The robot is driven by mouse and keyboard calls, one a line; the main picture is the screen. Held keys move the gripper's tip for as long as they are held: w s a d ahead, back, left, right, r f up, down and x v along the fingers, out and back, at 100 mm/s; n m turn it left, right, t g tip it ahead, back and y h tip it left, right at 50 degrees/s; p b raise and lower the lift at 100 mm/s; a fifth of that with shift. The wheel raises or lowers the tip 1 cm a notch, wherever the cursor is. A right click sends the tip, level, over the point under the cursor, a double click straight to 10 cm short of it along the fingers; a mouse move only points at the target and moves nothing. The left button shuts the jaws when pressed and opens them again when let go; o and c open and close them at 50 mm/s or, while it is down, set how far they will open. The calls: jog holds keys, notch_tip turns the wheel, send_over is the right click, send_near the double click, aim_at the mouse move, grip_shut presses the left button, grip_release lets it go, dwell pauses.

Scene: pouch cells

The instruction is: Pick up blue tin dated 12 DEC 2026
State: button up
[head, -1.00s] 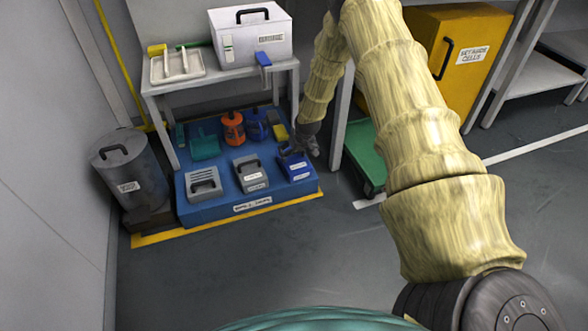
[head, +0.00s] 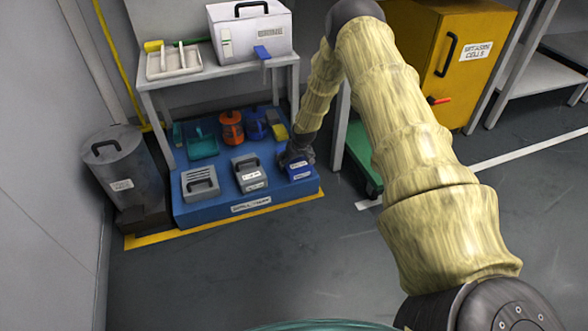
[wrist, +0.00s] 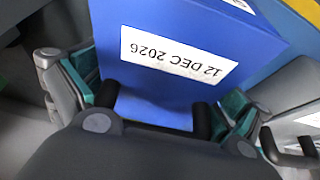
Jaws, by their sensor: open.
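The blue tin (head: 299,171) is at the front right corner of the blue platform (head: 250,205). In the wrist view the blue tin (wrist: 185,35) fills the upper middle, and its white label reads 12 DEC 2026, upside down. My gripper (wrist: 157,98) is open, with one teal-padded finger on each side of the tin. A dark handle-like bar shows at the tin's near end, partly hidden by the gripper body. I cannot tell whether the fingers touch the tin. In the head view my gripper (head: 296,154) is at the tin's far side and partly hides it.
A grey tin (head: 248,174) with a dark handle stands left of the blue one, and a lighter grey one (head: 200,184) further left. Behind are orange (head: 231,128), teal (head: 203,145) and yellow (head: 280,131) items. A white shelf (head: 190,80) overhangs the back.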

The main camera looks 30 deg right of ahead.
jog(key=shift+r, duration=0.1)
jog(key=c, duration=1.6)
jog(key=shift+c, duration=0.3)
jog(key=shift+r, duration=0.1)
